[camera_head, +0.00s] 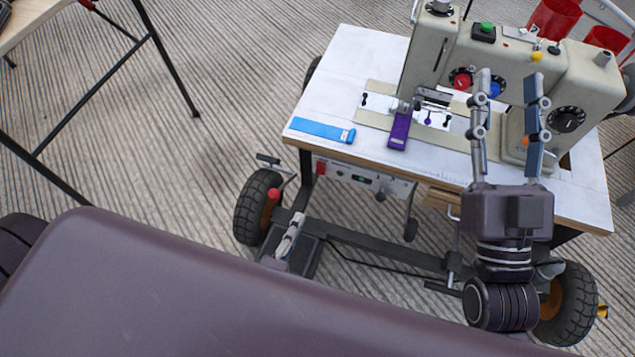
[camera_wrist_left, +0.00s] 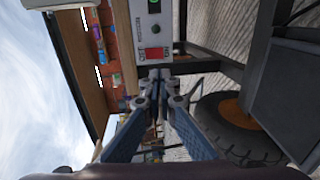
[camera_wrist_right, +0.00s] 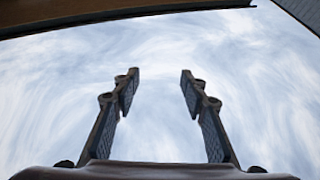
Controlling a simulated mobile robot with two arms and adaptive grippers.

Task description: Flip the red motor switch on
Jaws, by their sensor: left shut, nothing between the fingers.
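The red motor switch (camera_head: 321,167) sits at the left end of the white control panel under the sewing table's front edge. It also shows in the left wrist view (camera_wrist_left: 156,53), straight beyond my fingertips; its position is too small to read. My left gripper (camera_head: 297,217) is shut and empty, below and left of the switch in the head view. Its closed fingertips also show in the left wrist view (camera_wrist_left: 154,76), close to the switch's lower edge in the picture; I cannot tell whether they touch. My right gripper (camera_head: 509,77) is open and empty, raised in front of the sewing machine.
The sewing machine (camera_head: 470,55) stands on the white tabletop (camera_head: 335,85). A blue object (camera_head: 320,130) and a purple object (camera_head: 400,130) lie near its front edge. The wheeled frame has a black tyre (camera_head: 255,205) at left. Another table's legs (camera_head: 175,70) stand further left.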

